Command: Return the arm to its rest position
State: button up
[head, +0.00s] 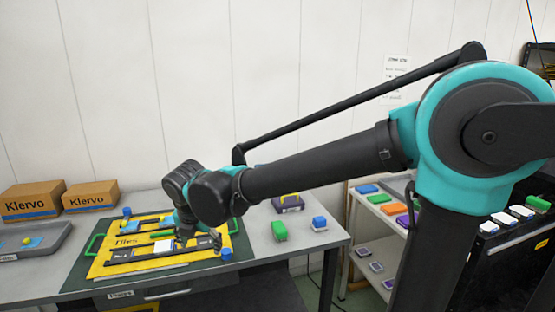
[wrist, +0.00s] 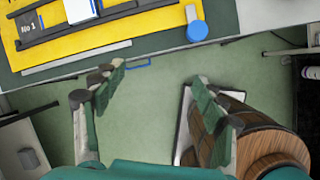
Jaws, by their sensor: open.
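My arm reaches from the right of the head view over the grey table. My gripper (head: 186,238) is low near the front part of a yellow board there, partly hidden by my own wrist. In the wrist view my gripper (wrist: 160,92) shows two spread fingers with only green floor visible between them, so it is open and empty. The yellow board (head: 105,266) lies on a dark green mat and carries dark rails. A white block (head: 163,246) sits on a rail. A blue round-capped piece (wrist: 197,31) is at the board's edge, beyond the fingertips.
Green bottle (head: 279,230) and blue-capped bottle (head: 319,222) stand on the table's right. Two Klervo boxes (head: 33,201) and a grey tray (head: 42,236) are at the left. A shelf (head: 388,222) with coloured items stands right. A wooden barrel-like object (wrist: 262,140) is below the right finger.

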jog(key=w+d+f+m, duration=0.2)
jog(key=d+f+m, duration=0.2)
jog(key=d+m, duration=0.6)
jog(key=w+d+f+m, duration=0.3)
jog(key=d+m, duration=0.4)
jog(key=d, duration=0.6)
jog(key=s+d+f+m, duration=0.3)
jog(key=s+d+m, duration=0.1)
jog(key=d+m, duration=0.4)
jog(key=s+d+f+m+h, duration=0.1)
jog(key=s+d+f+m, duration=0.3)
jog(key=d+m, duration=0.5)
jog(key=shift+s+f, duration=0.3)
jog(key=shift+s, duration=0.1)
jog(key=shift+d, duration=0.1)
